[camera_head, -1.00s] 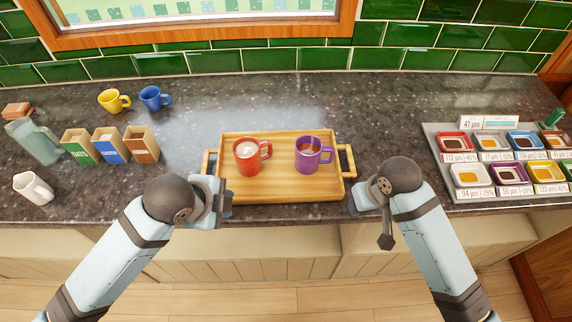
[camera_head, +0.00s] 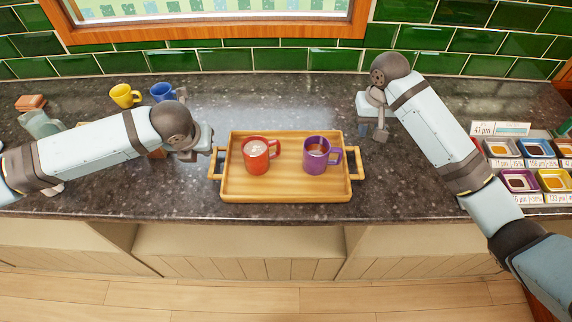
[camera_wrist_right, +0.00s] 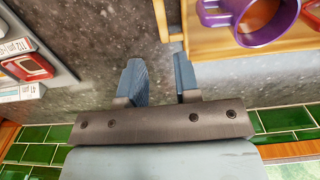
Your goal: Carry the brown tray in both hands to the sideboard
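The brown tray (camera_head: 290,195) lies flat on the dark counter, with a handle at each short end. A red mug (camera_head: 257,158) and a purple mug (camera_head: 316,158), both with drinks inside, stand upright on it. My left gripper (camera_head: 207,144) is just off the tray's left end, above and behind the left handle (camera_head: 214,165); its finger gap is unclear. My right gripper (camera_head: 376,130) is behind and right of the right handle (camera_head: 358,164). In the right wrist view its fingers (camera_wrist_right: 160,80) are open and empty, apart from the tray (camera_wrist_right: 205,42).
The dark counter (camera_head: 110,195) runs along a green tiled wall. Yellow (camera_head: 122,96) and blue (camera_head: 162,92) mugs stand at the back left. Colour sample dishes (camera_head: 519,181) fill the right end. My left forearm hides part of the left counter.

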